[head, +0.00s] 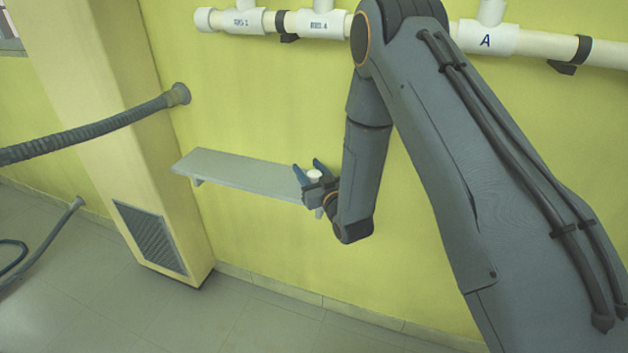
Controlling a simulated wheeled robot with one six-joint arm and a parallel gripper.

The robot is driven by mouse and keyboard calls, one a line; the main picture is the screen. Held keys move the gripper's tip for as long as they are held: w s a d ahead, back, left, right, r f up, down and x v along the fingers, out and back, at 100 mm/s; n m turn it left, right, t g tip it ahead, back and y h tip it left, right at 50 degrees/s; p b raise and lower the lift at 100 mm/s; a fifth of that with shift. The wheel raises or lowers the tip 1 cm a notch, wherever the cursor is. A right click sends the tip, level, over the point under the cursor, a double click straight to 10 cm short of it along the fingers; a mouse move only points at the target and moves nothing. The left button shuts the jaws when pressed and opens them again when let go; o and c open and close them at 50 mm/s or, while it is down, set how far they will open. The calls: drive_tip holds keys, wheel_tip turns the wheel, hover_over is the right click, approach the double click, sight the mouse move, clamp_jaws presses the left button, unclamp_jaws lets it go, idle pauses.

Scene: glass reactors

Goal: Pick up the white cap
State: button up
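The white cap (314,175) shows small in the head view, near the right end of a grey wall shelf (235,170). My gripper (308,166) is at that end of the shelf, with its two dark blue fingers pointing up and left in the picture. The fingers stand apart, and the cap appears between them, close to the gripper's body. A gap shows between the cap and the left finger. The gripper's body hides the cap's lower part. I cannot tell whether the cap rests on the shelf or touches a finger.
The rest of the shelf looks bare. White pipes (270,22) with labelled fittings run along the yellow wall above. A pillar (120,120) with a vent grille (150,238) stands left of the shelf. A grey corrugated hose (90,130) crosses at left.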

drive_tip(key=c, duration=0.8)
drive_tip(key=shift+o, duration=0.2)
drive_tip(key=shift+r, duration=0.2)
